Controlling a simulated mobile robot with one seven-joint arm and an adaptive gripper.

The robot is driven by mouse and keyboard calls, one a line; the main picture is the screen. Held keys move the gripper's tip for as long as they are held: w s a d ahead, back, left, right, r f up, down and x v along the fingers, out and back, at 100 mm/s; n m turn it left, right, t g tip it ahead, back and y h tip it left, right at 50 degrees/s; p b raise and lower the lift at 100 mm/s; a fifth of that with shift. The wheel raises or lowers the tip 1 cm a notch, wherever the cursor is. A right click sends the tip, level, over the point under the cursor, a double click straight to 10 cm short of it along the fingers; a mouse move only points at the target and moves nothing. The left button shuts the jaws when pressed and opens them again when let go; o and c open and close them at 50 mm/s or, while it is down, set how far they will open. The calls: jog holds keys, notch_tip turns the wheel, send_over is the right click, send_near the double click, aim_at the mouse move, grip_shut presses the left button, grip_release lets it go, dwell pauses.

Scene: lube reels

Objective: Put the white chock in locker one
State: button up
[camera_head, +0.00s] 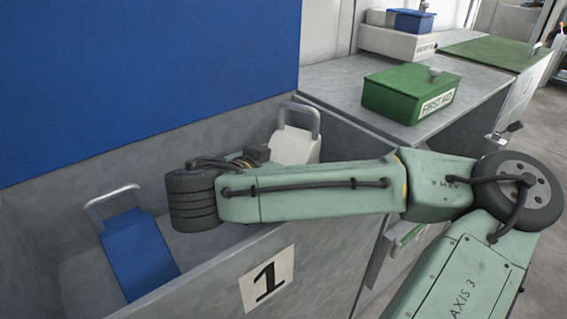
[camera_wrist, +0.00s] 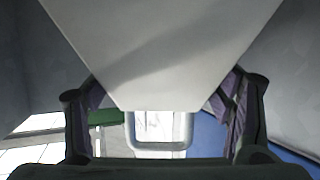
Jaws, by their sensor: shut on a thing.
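The white chock (camera_head: 293,147), a pale wedge with a grey loop handle, is at the right end of locker one, partly hidden behind my arm. My gripper (camera_head: 257,154) is mostly hidden by the arm in the head view. In the wrist view my gripper (camera_wrist: 160,98) is shut on the white chock (camera_wrist: 165,45), with a finger on each side. Locker one (camera_head: 225,270) is an open grey bin with a "1" label on its front. The chock appears within or just above its walls; I cannot tell whether it touches the floor.
A blue chock (camera_head: 138,250) with a grey handle stands inside the locker's left part. A blue panel (camera_head: 140,75) rises behind the locker. To the right, a grey counter (camera_head: 335,82) bears a green first aid box (camera_head: 408,95) and a white tray (camera_head: 395,42).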

jog(key=shift+f+b, duration=0.2)
jog(key=shift+b, duration=0.15)
jog(key=o, duration=2)
jog(key=shift+f, duration=0.1)
jog(key=shift+c, duration=0.2)
